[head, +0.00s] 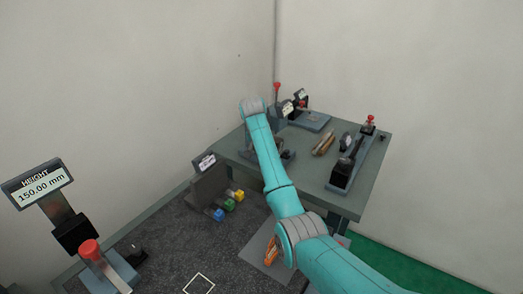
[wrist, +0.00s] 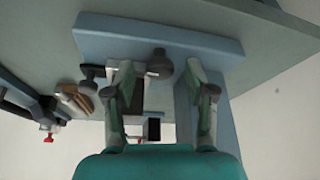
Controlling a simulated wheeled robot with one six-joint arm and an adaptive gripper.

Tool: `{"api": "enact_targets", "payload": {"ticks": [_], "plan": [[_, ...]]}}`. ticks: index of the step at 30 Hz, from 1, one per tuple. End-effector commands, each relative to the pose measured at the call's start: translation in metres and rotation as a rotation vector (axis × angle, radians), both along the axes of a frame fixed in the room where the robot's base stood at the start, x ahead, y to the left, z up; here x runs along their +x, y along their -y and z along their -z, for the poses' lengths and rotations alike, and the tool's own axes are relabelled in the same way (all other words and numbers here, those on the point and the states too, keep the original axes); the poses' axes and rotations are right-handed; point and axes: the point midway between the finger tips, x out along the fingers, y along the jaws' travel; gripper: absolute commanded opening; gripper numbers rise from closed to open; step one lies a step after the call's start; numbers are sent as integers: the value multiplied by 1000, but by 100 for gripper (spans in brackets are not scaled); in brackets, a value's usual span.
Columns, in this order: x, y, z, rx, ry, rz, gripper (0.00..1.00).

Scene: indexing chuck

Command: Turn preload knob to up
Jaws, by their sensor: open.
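In the wrist view a dark round knob (wrist: 160,65) stands on a blue-grey fixture (wrist: 110,33), between and slightly beyond the fingertips of my gripper (wrist: 158,78). My gripper is open, with a finger on either side, and I see nothing held. I cannot tell whether a finger touches the knob. No label or pointer mark on it is readable, so its setting and whether it is the preload knob are unclear. A second dark knob (wrist: 92,72) sits left of the fingers. In the head view my arm hides most of the fixture and my gripper.
The bench (head: 375,185) also carries a brass cylinder (head: 323,143), a fixture with a red knob (head: 370,119), and a red-topped lever (head: 277,87). On the dark front table are coloured blocks (head: 229,205), a height display (head: 40,187) reading 150.00 mm, and an orange item (head: 271,250).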

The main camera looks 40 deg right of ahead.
Motion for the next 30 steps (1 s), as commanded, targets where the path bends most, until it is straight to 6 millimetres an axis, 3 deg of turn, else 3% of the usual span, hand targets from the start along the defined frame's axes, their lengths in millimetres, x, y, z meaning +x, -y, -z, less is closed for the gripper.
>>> {"api": "enact_targets", "payload": {"ticks": [2, 6, 8, 9, 29, 30], "plan": [[0, 0, 0, 0, 0, 0, 53], [0, 0, 0, 0, 0, 0, 18], [0, 0, 0, 0, 0, 0, 3], [0, 0, 0, 0, 0, 0, 0], [-1, 0, 0, 0, -1, -140, 0], [-1, 0, 0, 0, -1, -140, 33]]}}
